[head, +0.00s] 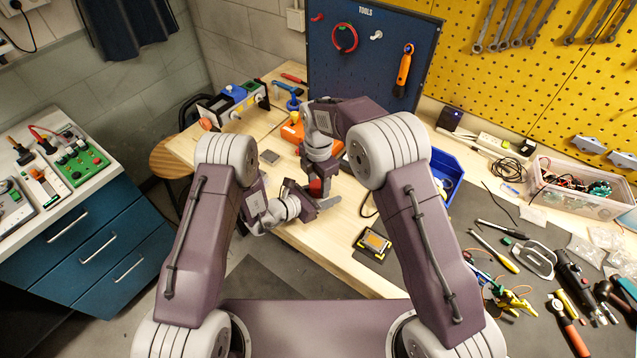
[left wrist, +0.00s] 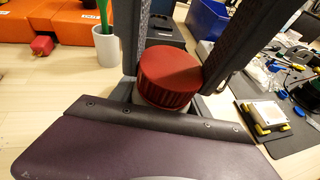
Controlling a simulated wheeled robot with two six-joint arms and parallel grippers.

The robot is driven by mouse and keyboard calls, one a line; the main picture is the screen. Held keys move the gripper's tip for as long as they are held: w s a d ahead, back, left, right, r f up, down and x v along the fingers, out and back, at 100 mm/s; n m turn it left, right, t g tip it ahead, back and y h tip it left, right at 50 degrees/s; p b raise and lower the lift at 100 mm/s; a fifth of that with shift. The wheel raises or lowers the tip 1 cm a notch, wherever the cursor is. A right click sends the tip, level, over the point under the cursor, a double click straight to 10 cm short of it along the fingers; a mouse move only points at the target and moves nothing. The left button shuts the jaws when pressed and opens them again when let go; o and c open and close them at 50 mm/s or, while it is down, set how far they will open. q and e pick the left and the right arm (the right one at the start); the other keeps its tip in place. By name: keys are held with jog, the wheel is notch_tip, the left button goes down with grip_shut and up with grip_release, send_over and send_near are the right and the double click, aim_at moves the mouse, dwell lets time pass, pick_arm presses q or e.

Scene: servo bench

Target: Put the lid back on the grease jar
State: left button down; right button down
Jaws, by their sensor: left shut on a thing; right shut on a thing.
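The red lid (left wrist: 168,78), round with ribbed sides, is in the middle of the left wrist view; a bit of its red shows between my grippers in the head view (head: 316,187). My right gripper (head: 318,178) comes down from above, with its dark fingers shut on either side of the lid. My left gripper (head: 312,200) reaches in low from the left, shut on the grease jar beneath the lid.
A white cup (left wrist: 107,47) and orange bins (left wrist: 60,22) stand behind the grippers. A small device with yellow corners (head: 374,242) lies on the bench to the right, near a blue bin (head: 446,165). Tools and a clear box (head: 580,195) crowd the right side. Bare wood lies in front.

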aim_at(319, 186)
dwell(0.5)
jog(key=c, duration=0.7)
grip_release()
jog(key=shift+r, duration=2.3)
jog(key=o, duration=0.5)
jog(key=shift+o, duration=0.2)
